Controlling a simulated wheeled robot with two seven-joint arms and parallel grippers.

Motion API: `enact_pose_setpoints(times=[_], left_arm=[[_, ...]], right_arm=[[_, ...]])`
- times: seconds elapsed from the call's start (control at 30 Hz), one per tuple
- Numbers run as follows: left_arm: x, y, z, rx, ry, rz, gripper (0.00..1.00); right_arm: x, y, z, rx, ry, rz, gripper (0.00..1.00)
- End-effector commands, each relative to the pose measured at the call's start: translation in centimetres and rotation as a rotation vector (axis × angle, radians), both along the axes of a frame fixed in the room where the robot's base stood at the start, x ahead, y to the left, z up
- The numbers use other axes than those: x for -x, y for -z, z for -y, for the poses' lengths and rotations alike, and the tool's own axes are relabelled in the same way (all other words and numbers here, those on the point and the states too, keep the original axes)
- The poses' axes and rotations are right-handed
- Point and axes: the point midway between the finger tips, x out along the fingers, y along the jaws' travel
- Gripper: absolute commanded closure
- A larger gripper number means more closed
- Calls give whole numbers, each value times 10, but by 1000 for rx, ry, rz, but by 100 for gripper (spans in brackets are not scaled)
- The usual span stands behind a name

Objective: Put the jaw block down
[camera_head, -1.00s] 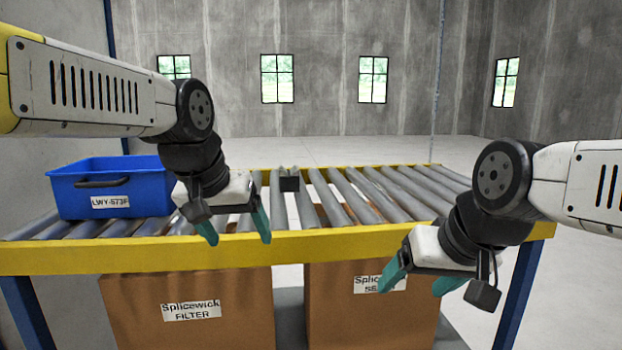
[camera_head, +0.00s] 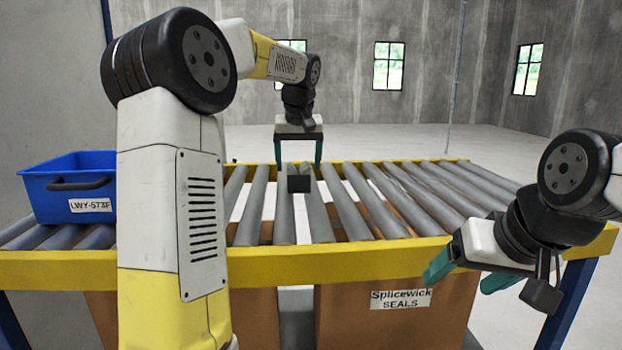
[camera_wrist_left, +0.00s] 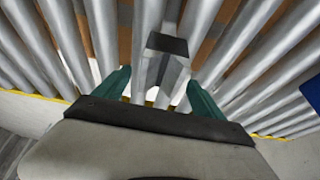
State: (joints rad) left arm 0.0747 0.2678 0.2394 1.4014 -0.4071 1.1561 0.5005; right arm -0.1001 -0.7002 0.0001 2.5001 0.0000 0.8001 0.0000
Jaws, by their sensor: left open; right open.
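The jaw block (camera_head: 300,183) is a small dark block on the conveyor rollers, a little left of the middle in the head view. In the left wrist view the block (camera_wrist_left: 167,44) shows its dark face beyond my fingertips, with grey parts next to it. My left gripper (camera_head: 299,164) is open, pointing down over the far side of the conveyor, with its teal fingers just behind and above the block. My right gripper (camera_head: 462,282) is open and empty at the front yellow rail.
The roller conveyor has a yellow frame (camera_head: 330,266). A blue bin (camera_head: 60,185) labelled LWY-573F stands on its left end, partly hidden by my left arm. A cardboard box (camera_head: 400,325) labelled Splicewick SEALS is below. The rollers right of the block are clear.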

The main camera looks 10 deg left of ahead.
Motion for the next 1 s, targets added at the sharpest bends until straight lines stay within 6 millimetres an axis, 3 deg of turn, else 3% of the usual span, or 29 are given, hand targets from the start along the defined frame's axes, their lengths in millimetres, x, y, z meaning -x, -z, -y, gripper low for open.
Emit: enact_pose_setpoints(times=[0.2, 0.53, 0.93, 1.0], left_arm=[[-9, 32, -3, 1, 0, -4, 20], [-12, 39, -3, 1, 1, 0, 20], [-12, 38, -3, 1, 1, -1, 97], [-12, 38, -3, 1, 1, -1, 100]], right_arm=[[0, 0, 0, 0, 0, 0, 24], [0, 0, 0, 0, 0, 0, 24], [0, 0, 0, 0, 0, 0, 24], [0, 0, 0, 0, 0, 0, 24]])
